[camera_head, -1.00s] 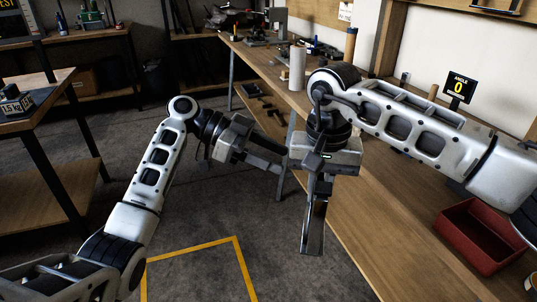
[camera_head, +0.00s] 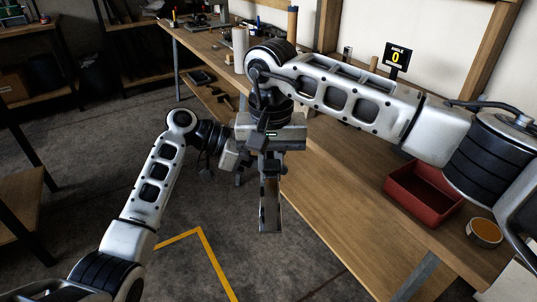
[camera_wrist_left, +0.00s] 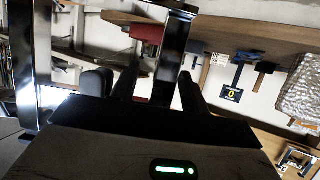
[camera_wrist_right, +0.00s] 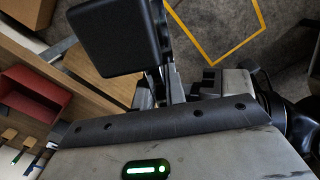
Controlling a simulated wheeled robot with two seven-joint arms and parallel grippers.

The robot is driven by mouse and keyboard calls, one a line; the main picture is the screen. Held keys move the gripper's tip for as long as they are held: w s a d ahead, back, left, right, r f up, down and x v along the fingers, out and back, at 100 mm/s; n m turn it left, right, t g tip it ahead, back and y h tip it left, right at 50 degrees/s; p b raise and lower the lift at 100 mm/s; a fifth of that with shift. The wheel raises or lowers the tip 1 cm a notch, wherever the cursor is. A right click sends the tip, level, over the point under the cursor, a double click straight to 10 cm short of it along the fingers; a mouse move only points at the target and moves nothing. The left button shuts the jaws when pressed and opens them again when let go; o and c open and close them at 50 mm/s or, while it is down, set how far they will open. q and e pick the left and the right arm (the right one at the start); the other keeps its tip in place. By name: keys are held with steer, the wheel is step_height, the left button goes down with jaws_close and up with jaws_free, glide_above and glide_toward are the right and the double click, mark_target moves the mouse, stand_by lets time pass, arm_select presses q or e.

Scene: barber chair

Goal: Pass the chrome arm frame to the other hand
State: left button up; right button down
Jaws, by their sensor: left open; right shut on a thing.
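The chrome arm frame (camera_head: 270,207) hangs below my right gripper (camera_head: 270,152), which is shut on it. In the left wrist view a dark, shiny upright bar of the frame (camera_wrist_left: 173,58) shows between the fingers of my left gripper (camera_wrist_left: 148,88), and another bar stands at the left. My left gripper is open. In the head view it (camera_head: 240,158) is just left of the right gripper, its fingertips hidden behind the right gripper and frame. In the right wrist view a black pad-like block (camera_wrist_right: 115,38) covers much of the upper left. I cannot tell whether the left fingers touch the frame.
A white roll (camera_head: 240,50) stands farther back. Open floor with yellow tape (camera_head: 180,238) lies to the left.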

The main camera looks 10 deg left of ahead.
arm_select(q)
jaws_close()
arm_select(e)
steer(key=shift+r, duration=0.1)
arm_select(q)
steer(key=shift+r, duration=0.15)
arm_select(e)
steer(key=c, duration=1.4)
jaws_free()
steer(key=shift+o, duration=0.2)
steer(key=shift+r, duration=0.1)
